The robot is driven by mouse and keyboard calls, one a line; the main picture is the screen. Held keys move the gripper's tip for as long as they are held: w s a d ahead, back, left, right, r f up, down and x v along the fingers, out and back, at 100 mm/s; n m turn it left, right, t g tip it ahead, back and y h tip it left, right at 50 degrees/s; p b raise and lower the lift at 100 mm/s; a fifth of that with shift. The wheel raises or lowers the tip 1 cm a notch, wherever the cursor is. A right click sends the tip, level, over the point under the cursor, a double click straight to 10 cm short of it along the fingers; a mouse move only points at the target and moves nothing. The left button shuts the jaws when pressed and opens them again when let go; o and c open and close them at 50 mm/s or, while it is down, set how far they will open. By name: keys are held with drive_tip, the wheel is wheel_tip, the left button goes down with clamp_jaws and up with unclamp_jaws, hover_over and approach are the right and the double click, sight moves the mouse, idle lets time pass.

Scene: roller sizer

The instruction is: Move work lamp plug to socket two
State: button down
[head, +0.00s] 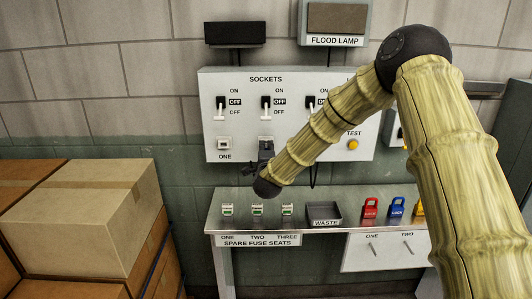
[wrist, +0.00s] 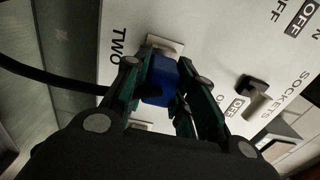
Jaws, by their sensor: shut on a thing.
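My gripper (wrist: 156,95) is shut on a blue plug (wrist: 160,88) with a dark cable running off to the left in the wrist view. The plug is at the socket (wrist: 165,45) beside the label TWO, its front end against or very close to the socket face; I cannot tell how far in it sits. In the head view my gripper (head: 257,168) is at the second socket (head: 265,140) of the panel (head: 225,75) marked SOCKETS and hides the plug. Socket ONE (head: 225,144) is visible and empty. The third socket is hidden behind my arm.
Switches (head: 266,106) sit above the sockets. A metal bench (head: 330,192) below holds green-and-white fuses (head: 257,210), a waste tray (head: 324,213), and red (head: 370,208) and blue (head: 397,207) locks. Cardboard boxes (head: 85,225) stand at left. A yellow test button (head: 353,145) is at right.

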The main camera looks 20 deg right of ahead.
drive_tip(key=shift+w+d+b, duration=0.2)
drive_tip(key=shift+w+b, duration=0.2)
drive_tip(key=shift+w, duration=0.3)
drive_tip(key=c, duration=1.1)
unclamp_jaws()
drive_tip(key=shift+s, duration=0.1)
drive_tip(key=v, duration=1.2)
